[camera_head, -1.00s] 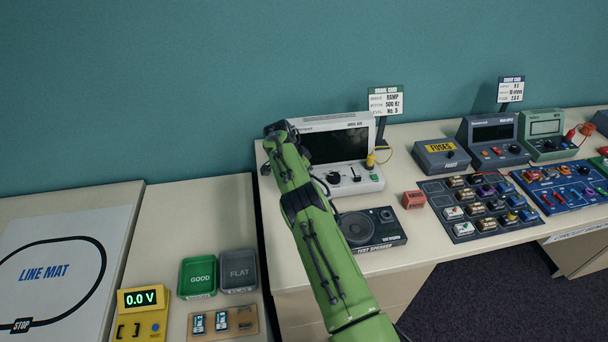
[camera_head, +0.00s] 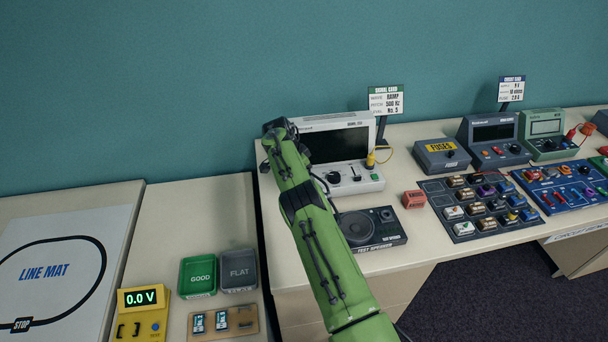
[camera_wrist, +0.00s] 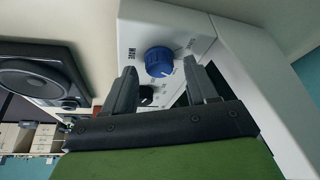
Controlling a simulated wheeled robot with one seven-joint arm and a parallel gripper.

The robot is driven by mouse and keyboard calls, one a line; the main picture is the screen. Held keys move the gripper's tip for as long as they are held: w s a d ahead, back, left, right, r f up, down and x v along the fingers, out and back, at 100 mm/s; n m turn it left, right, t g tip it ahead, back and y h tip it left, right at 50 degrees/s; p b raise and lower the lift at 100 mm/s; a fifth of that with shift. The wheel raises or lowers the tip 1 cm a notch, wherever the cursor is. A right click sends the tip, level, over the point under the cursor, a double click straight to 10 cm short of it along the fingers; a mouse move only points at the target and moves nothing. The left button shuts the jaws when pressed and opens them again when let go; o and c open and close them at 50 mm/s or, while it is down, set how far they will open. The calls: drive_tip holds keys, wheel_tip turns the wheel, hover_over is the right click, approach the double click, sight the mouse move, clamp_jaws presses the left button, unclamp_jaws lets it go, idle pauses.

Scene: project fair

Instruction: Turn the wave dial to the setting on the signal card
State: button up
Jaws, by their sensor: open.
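The signal card (camera_head: 386,103) stands on a post behind the white signal box (camera_head: 376,180) and reads RAMP, 500 Hz, No. 5 or No. 3; the last figure is blurred. In the wrist view the blue wave dial (camera_wrist: 159,61) sits on the white panel beside the word WAVE, with a pale pointer mark at its lower right edge. My gripper (camera_wrist: 163,85) is open, with one finger on either side of the dial's near side. I cannot tell whether the fingers touch it. In the head view my arm hides the dial.
A black knob (camera_wrist: 146,93) lies just below the dial in the wrist view. The test speaker (camera_head: 370,228) stands in front of the box. A yellow plug (camera_head: 370,160) with a cable is at the box's right. A red block (camera_head: 413,199) and button board (camera_head: 478,207) lie further right.

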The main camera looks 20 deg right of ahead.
drive_tip(key=p+v, duration=0.3)
drive_tip(key=v, duration=1.2)
drive_tip(key=shift+f, duration=0.1)
